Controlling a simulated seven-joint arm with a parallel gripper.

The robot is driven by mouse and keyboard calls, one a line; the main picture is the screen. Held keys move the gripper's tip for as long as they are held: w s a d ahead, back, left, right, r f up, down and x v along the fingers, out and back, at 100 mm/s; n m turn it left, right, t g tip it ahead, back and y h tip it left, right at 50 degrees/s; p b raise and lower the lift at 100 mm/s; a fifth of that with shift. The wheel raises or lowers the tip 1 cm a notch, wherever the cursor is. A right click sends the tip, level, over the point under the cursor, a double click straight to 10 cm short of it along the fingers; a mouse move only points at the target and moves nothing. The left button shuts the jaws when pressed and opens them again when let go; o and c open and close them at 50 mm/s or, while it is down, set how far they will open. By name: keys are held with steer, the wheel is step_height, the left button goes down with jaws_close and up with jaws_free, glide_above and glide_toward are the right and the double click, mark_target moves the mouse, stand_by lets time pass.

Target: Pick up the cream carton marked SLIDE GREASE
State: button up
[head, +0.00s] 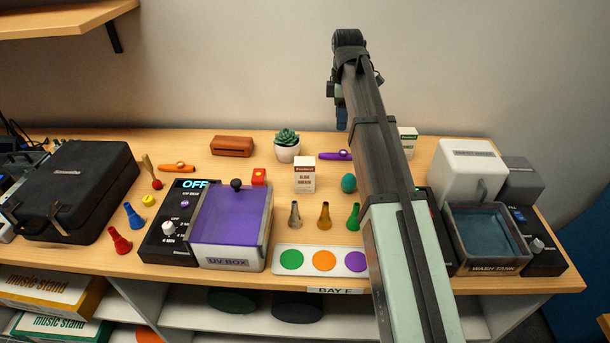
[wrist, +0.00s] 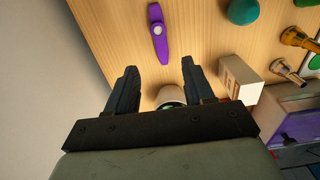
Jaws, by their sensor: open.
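The cream carton (head: 304,178) stands upright on the table near its middle in the head view. It has a brown band at the top and small dark lettering that seems to read SLIDE GREASE. In the wrist view the carton (wrist: 241,80) is just right of the right finger, outside the jaws. My gripper (wrist: 159,66) is open and empty above the table. In the head view my gripper (head: 341,118) is behind and to the right of the carton, partly hidden by my arm.
A succulent in a white pot (head: 287,153) is behind the carton; its rim shows between my fingers. A purple kazoo (head: 335,156) and teal egg (head: 348,183) lie close by. A second carton, green-banded (head: 408,141), stands right of my arm. Several mouthpieces (head: 325,216) stand in front.

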steer(key=shift+o, duration=0.2)
stand_by(0.3)
steer(key=o, duration=0.3)
steer(key=shift+o, duration=0.2)
step_height(320, 180, up, 3)
steer(key=n, duration=0.1)
glide_above(307, 160)
steer(key=shift+f, duration=0.1)
steer(key=shift+s, duration=0.1)
step_height(307, 160, down, 8)
steer(key=shift+f, duration=0.25)
steer(key=shift+s+a+f, duration=0.1)
steer(key=shift+a+f, duration=0.05)
steer(key=shift+f, duration=1.15)
steer(key=shift+s+a+f, duration=0.1)
steer(key=shift+a+f, duration=0.05)
steer(key=shift+f, duration=1.15)
